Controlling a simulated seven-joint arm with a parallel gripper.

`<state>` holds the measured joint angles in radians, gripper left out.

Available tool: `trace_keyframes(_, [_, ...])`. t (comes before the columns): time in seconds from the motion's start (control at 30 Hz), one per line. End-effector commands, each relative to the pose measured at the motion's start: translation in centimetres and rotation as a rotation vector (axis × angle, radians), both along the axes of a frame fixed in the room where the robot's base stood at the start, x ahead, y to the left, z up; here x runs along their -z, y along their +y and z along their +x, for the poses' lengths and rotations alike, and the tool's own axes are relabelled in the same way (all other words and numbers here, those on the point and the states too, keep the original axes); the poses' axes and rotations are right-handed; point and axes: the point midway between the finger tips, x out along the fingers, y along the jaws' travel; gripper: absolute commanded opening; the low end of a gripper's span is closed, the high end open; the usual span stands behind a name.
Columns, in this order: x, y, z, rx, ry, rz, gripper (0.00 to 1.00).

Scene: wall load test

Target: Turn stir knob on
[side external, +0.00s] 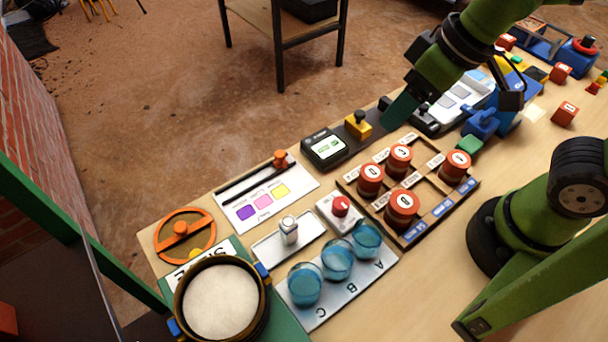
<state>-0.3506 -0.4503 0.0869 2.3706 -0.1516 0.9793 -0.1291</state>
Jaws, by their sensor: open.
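No readable "stir" label shows, so I cannot tell for certain which knob is the stir knob. A red round knob (340,206) stands on a small pale box in the middle of the bench. A silver knob (289,229) stands on a white plate (263,252) to its left. My gripper (401,108) hangs at the upper right, above the back edge of the bench, well apart from both knobs. It is open, and nothing shows between its fingers. Its fingertips are small and partly hidden at this angle.
Blue cups (337,261) stand in front of the red knob. A wooden rack (437,221) with red-topped pieces is to its right. A display box (325,147) and yellow block (358,126) line the back edge. A round sieve (221,299) stands front left.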

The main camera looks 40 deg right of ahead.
Motion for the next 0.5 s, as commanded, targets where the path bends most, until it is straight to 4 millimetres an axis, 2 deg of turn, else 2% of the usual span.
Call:
trace_keyframes(0.03, [0.9,2.7,-0.6,-0.216,0.033,-0.104,0.58])
trace_keyframes(0.1, [1.9,5.8,-1.5,-0.533,0.055,-0.257,0.58])
trace_keyframes(0.17, [2.7,8.3,-2.5,-0.823,0.067,-0.39,0.58])
trace_keyframes(0.2, [3.2,9.9,-3.2,-1.021,0.073,-0.48,0.58])
trace_keyframes(0.3, [3.8,12.9,-4.4,-1.443,0.078,-0.668,0.58])
trace_keyframes(0.4, [3.7,14.5,-4.6,-1.732,0.083,-0.803,0.58])
trace_keyframes(0.5, [2.7,14.5,-3.9,-1.886,0.086,-0.885,0.58])
